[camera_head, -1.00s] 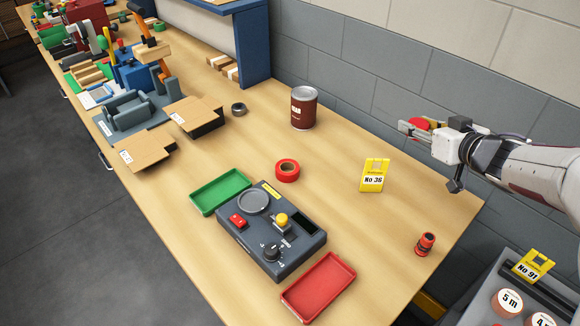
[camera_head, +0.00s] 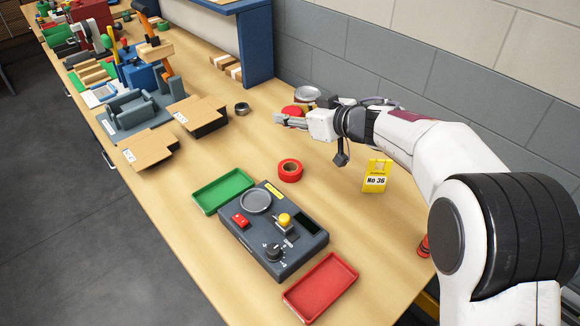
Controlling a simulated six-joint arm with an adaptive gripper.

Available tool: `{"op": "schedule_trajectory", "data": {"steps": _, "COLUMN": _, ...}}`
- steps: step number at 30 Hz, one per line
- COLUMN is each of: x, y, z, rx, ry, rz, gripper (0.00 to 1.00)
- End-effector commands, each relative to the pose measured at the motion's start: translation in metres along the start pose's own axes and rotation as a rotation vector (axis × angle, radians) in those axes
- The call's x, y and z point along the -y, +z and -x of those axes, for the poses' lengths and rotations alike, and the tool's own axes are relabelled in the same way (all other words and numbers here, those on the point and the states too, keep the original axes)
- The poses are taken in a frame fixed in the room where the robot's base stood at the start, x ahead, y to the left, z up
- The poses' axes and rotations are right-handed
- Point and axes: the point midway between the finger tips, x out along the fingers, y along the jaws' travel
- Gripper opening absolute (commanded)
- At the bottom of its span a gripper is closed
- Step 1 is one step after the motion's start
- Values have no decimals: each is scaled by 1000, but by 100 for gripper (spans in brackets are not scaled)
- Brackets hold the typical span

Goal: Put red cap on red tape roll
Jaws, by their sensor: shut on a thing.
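The red tape roll (camera_head: 290,170) lies flat on the table, left of the yellow sign. My gripper (camera_head: 287,115) is above and behind the roll, in front of the brown can. It is shut on the red cap (camera_head: 293,110), a rounded red piece that shows above the fingers. The cap is held apart from the roll, and its lower part is hidden by the fingers.
A dark control box (camera_head: 272,230) stands in front of the roll, between a green tray (camera_head: 223,191) and a red tray (camera_head: 320,288). The yellow No 36 sign (camera_head: 376,177) is right of the roll. The can (camera_head: 307,94) is mostly hidden behind my gripper.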

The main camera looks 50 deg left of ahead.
Motion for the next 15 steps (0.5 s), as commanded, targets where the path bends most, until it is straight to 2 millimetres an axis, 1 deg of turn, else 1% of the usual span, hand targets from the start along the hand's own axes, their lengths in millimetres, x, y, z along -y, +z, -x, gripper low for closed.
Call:
{"op": "schedule_trajectory", "data": {"steps": 1, "x": 7, "y": 0, "z": -6, "rx": 2, "ry": -12, "rz": 5, "gripper": 24}}
{"op": "schedule_trajectory", "data": {"steps": 3, "x": 4, "y": 14, "z": -9, "rx": 4, "ry": -9, "rz": 0, "gripper": 24}}
{"op": "schedule_trajectory", "data": {"steps": 9, "x": 4, "y": 36, "z": -18, "rx": 2, "ry": -8, "rz": 0, "gripper": 24}}
{"op": "schedule_trajectory", "data": {"steps": 15, "x": 4, "y": 45, "z": -22, "rx": 0, "ry": -6, "rz": 3, "gripper": 24}}
